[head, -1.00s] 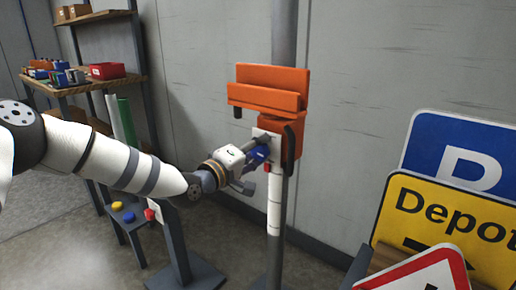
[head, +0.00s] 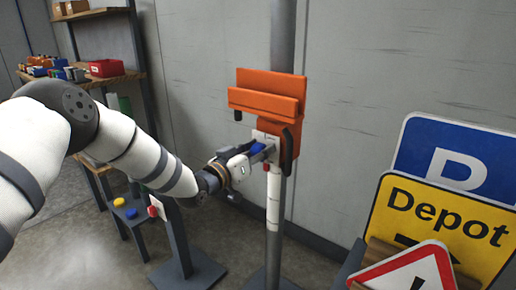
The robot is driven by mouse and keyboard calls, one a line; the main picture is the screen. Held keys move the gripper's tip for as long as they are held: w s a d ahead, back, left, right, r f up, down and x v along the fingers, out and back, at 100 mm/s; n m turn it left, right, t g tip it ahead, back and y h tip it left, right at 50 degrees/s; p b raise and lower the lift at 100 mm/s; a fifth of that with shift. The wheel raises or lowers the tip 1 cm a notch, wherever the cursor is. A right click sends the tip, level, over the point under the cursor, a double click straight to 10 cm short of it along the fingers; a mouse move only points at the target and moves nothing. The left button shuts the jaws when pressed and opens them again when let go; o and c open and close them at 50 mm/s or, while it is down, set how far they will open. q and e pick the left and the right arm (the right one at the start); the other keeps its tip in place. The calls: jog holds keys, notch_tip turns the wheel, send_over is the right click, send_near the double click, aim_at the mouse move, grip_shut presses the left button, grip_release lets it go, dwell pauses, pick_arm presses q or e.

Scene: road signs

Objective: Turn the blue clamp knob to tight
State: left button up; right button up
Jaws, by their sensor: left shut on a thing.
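The blue clamp knob (head: 257,149) sits on a pale plate (head: 267,138) at the lower part of the orange clamp (head: 270,97) on the grey post (head: 282,40). My left gripper (head: 254,155) reaches in from the left and is shut on the knob, its fingers partly hiding it. The exact angle of the knob is hard to read at this size. My right gripper is not in view.
Road signs stand at the right: a blue P sign (head: 455,158), a yellow Depot sign (head: 443,222) and a red-edged triangle (head: 412,272). A shelf (head: 95,82) with bins is at the back left. A small stand with coloured buttons (head: 130,213) is below my arm.

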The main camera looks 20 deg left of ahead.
pick_arm(q)
jog(key=m, duration=0.2)
jog(key=m+p, duration=0.1)
jog(key=m, duration=0.1)
jog(key=shift+d+r+m, duration=0.1)
jog(key=shift+r+m, duration=0.2)
jog(key=shift+r, duration=0.1)
jog(key=shift+d+f+m+p, duration=0.15)
jog(key=shift+m+p, duration=0.3)
jog(key=shift+m, duration=2.05)
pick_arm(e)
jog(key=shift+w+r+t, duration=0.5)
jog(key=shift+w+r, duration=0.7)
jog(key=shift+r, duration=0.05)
pick_arm(q)
jog(key=o, duration=1.2)
jog(key=shift+c, duration=0.2)
jog(key=shift+f, duration=0.1)
jog(key=shift+s+f, duration=0.1)
jog(key=shift+s, duration=0.05)
jog(key=v, duration=1.2)
